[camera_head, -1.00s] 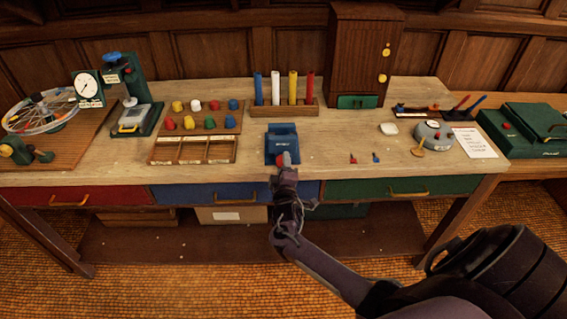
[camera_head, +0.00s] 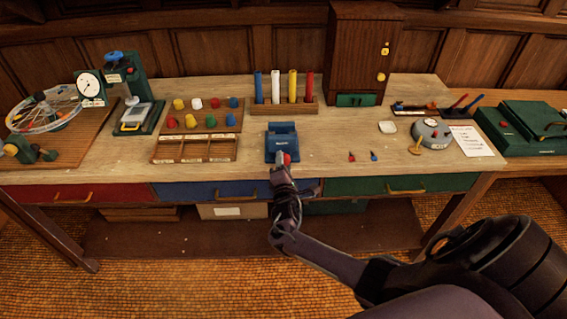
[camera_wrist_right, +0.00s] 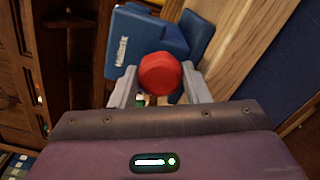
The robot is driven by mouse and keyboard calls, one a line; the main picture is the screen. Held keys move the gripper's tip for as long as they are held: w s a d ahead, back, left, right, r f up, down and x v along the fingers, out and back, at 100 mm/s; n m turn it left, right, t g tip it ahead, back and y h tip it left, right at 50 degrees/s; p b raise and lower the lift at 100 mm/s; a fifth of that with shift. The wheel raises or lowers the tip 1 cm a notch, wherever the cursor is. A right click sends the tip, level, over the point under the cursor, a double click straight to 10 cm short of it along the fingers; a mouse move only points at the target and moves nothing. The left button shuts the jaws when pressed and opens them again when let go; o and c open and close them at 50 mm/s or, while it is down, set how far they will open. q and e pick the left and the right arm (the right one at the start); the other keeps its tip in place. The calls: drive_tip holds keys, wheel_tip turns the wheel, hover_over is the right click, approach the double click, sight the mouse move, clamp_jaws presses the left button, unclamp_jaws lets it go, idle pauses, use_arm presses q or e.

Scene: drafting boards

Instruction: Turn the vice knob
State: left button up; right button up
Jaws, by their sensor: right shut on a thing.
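The blue vice (camera_head: 282,139) stands near the front edge of the workbench, left of the middle. Its red knob (camera_head: 287,159) faces the front. My right gripper (camera_head: 282,163) reaches up from below the bench edge and is shut on the knob. In the right wrist view the red knob (camera_wrist_right: 160,73) sits between the two grey fingers of the gripper (camera_wrist_right: 160,88), with the blue vice body (camera_wrist_right: 148,38) behind it. The fingers hide part of the knob in the head view. My left gripper is out of view.
An empty compartment tray (camera_head: 195,148) and a rack of coloured pegs (camera_head: 202,116) lie left of the vice. A holder with coloured tubes (camera_head: 284,108) stands behind it. Two small pieces (camera_head: 362,156) lie to the right. Closed drawers (camera_head: 237,191) run below the bench top.

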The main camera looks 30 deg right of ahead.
drive_tip(key=shift+f, duration=0.1)
idle(0.4)
drive_tip(key=o, duration=1)
drive_tip(key=shift+s, duration=0.1)
drive_tip(key=v, duration=0.7)
drive_tip(key=shift+s+a, duration=0.2)
drive_tip(key=shift+s, duration=0.15)
